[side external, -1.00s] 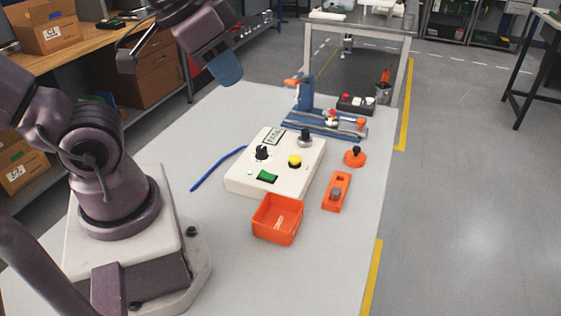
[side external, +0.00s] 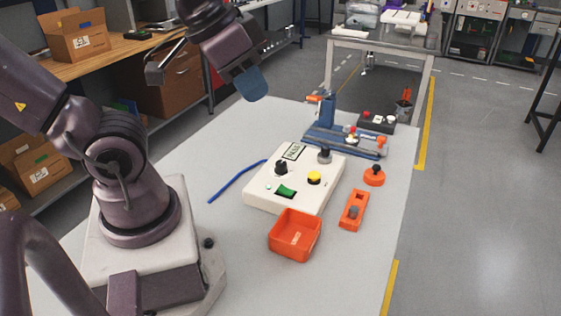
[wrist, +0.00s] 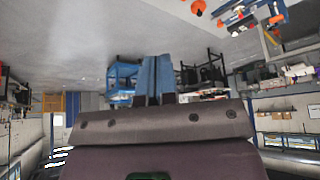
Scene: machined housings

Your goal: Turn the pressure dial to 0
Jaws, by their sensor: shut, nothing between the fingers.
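A white control box (side external: 258,194) sits on the grey table. A label plate (side external: 293,151), a yellow button (side external: 314,177) and a green switch (side external: 286,191) are also on the box. My gripper (side external: 252,86) is high above the table, behind and left of the box, touching nothing. In the wrist view its blue fingers (wrist: 155,77) are together and empty. The box is not seen there.
An orange bin (side external: 294,255) stands in front of the box. An orange block (side external: 353,210) and a round orange part (side external: 374,176) lie to its right. A blue fixture (side external: 345,143) is behind, and a blue cable (side external: 236,181) lies left. Air around my gripper is clear.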

